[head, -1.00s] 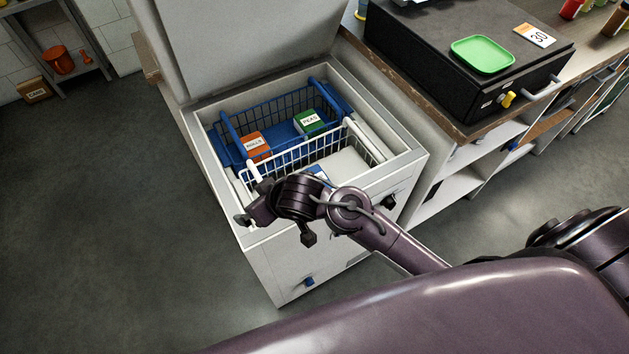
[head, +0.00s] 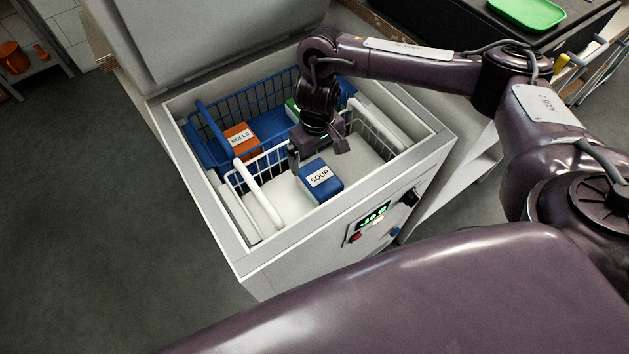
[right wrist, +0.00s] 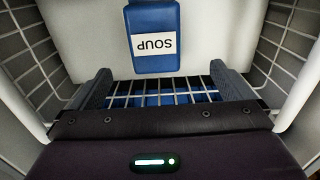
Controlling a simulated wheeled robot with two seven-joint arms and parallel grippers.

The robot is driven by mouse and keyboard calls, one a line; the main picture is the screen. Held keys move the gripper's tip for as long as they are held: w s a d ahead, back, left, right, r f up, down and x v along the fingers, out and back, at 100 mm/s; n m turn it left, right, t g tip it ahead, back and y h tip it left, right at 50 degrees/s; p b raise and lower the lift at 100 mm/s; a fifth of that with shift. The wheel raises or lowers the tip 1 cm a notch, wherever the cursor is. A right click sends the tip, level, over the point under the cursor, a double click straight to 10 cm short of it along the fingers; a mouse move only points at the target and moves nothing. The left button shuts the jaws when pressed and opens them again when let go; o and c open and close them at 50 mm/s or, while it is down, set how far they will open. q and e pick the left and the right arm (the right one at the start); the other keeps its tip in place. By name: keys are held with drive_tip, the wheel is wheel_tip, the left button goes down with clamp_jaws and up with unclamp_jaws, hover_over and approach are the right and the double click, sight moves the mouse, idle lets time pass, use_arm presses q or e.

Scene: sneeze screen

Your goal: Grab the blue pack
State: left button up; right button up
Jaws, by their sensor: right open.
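The blue pack (head: 320,181), with a white SOUP label, lies in the white wire basket (head: 262,200) at the front of the chest freezer. In the right wrist view the blue pack (right wrist: 154,38) shows at the top middle, beyond the fingertips and roughly centred between them. My right gripper (head: 318,151) points down into the freezer just behind the pack. In the right wrist view the right gripper (right wrist: 160,82) has its two fingers wide apart with nothing between them but basket wires farther off. The left gripper is not in view.
An orange ROLLS pack (head: 239,139) and a partly hidden green pack (head: 292,110) sit in the blue basket (head: 205,140) behind. The freezer's rim (head: 236,262) surrounds both baskets, and its lid (head: 200,40) stands open. A counter with a green tray (head: 527,12) is at the upper right.

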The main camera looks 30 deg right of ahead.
drive_tip(key=b, duration=0.3)
hover_over(320, 176)
drive_tip(key=f, duration=0.4)
drive_tip(key=shift+a+f, duration=0.2)
drive_tip(key=shift+a, duration=0.15)
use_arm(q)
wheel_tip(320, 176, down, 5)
use_arm(e)
drive_tip(key=shift+f+b, duration=0.35)
drive_tip(key=shift+b, duration=0.05)
wheel_tip(320, 176, down, 3)
drive_tip(key=shift+r+b, duration=0.2)
drive_tip(key=shift+b, duration=0.45)
drive_tip(key=f, duration=0.1)
drive_tip(key=f+b, duration=0.2)
drive_tip(key=f, duration=0.1)
drive_tip(key=shift+d, duration=0.3)
drive_tip(key=shift+f, duration=0.35)
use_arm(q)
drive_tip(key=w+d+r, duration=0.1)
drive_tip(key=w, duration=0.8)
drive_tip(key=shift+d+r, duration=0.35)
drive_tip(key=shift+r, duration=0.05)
use_arm(e)
drive_tip(key=shift+s, duration=0.1)
drive_tip(key=shift+r, duration=0.1)
drive_tip(key=c, duration=1.3)
